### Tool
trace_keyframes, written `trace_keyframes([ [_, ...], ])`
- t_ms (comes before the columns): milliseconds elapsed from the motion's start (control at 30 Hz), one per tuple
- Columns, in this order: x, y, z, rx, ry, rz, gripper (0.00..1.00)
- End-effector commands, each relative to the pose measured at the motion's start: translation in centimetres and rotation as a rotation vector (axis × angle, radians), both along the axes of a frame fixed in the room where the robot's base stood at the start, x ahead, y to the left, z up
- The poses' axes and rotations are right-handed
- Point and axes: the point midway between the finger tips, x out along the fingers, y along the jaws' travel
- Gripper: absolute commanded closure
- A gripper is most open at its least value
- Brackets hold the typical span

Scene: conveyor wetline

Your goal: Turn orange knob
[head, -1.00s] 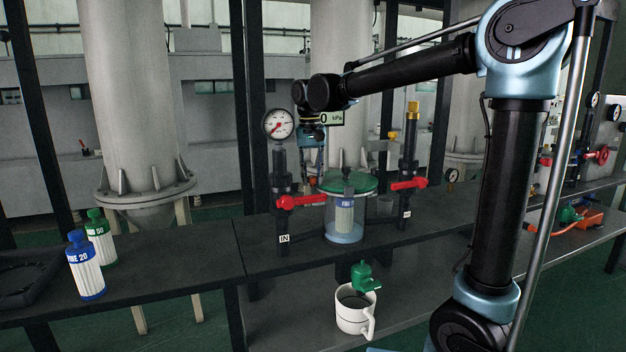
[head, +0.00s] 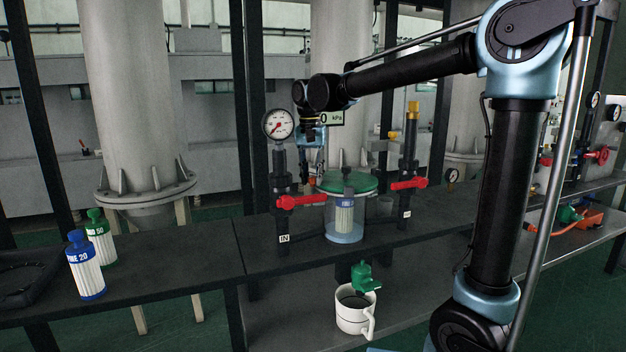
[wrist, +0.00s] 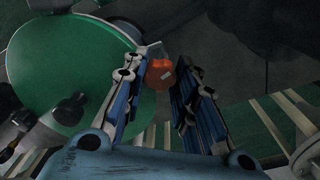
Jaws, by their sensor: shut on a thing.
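The orange knob (wrist: 160,73) shows in the wrist view, just beside the rim of the green lid (wrist: 70,70). My gripper (wrist: 165,68) points down at it, with its fingers on either side, and is shut on it. A pale mark shows on the knob's top. In the head view my gripper (head: 313,150) hangs behind the clear filter housing (head: 345,225) with its green lid (head: 348,184).
Two pipes with red handles (head: 300,201) (head: 408,184) flank the housing; a pressure gauge (head: 278,124) tops the left one. A white mug (head: 353,316) stands below a green valve (head: 364,279). Blue-capped (head: 87,270) and green-capped (head: 100,240) cartridges stand at left.

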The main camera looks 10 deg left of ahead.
Motion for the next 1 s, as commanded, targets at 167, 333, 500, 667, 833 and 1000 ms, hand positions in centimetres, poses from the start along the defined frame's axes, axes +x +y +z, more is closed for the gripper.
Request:
trace_keyframes([
  [167, -0.05, -0.06, -0.02, 0.001, -0.002, -0.106, 0.91],
  [333, -0.06, -0.08, -0.03, 0.004, -0.007, -0.25, 0.91],
  [500, -0.07, -0.09, -0.03, 0.005, -0.008, -0.299, 0.91],
  [667, -0.07, -0.1, -0.03, 0.004, -0.008, -0.298, 0.91],
  [833, -0.06, -0.09, -0.02, 0.005, -0.008, -0.297, 0.6],
  [1000, -0.04, -0.06, -0.01, 0.005, -0.009, -0.297, 0.6],
])
